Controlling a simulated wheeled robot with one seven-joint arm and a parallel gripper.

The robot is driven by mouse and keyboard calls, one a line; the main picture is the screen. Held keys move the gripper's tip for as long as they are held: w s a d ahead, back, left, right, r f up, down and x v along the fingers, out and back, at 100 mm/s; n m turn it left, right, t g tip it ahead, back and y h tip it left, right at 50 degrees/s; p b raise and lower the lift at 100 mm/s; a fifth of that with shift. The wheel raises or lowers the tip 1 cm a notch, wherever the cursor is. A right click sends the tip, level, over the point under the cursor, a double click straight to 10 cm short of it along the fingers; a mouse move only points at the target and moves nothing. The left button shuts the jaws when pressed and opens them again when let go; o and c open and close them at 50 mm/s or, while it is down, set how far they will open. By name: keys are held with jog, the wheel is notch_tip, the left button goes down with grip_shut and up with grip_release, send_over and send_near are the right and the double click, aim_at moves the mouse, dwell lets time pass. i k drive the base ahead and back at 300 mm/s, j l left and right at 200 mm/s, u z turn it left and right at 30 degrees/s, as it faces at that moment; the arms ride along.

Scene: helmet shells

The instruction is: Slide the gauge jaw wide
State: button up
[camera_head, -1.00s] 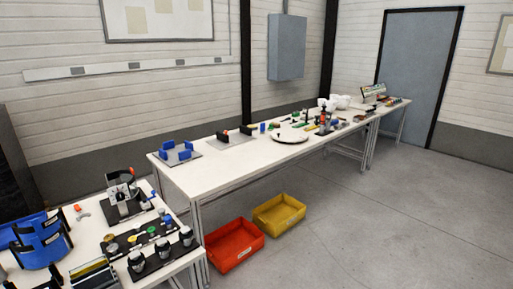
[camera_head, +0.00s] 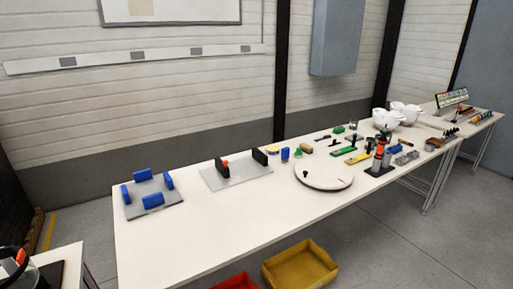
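What looks like the gauge is a light grey plate (camera_head: 238,178) on the long white table, left of the middle of the view. Two upright black jaws stand on it: a left jaw (camera_head: 220,168) with a small orange-red knob (camera_head: 226,163) beside it, and a right jaw (camera_head: 260,157) near the plate's far right end. A clear gap lies between the jaws. Any scale or marking is too small to read. My gripper is not in view.
A grey plate with several blue blocks (camera_head: 153,201) lies to the left. A white turntable-like disc (camera_head: 323,173) lies to the right, with small tools beyond. The table's front left is bare. Red (camera_head: 236,283) and yellow bins (camera_head: 300,266) sit on the floor below.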

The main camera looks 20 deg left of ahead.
aim_at(221, 166)
jog(key=i+u, duration=0.35)
jog(key=i, duration=0.2)
jog(key=i+l+u, duration=0.3)
jog(key=i, duration=0.25)
jog(key=i+j+u, duration=0.15)
jog(key=i+u, duration=0.9)
jog(key=l, duration=0.05)
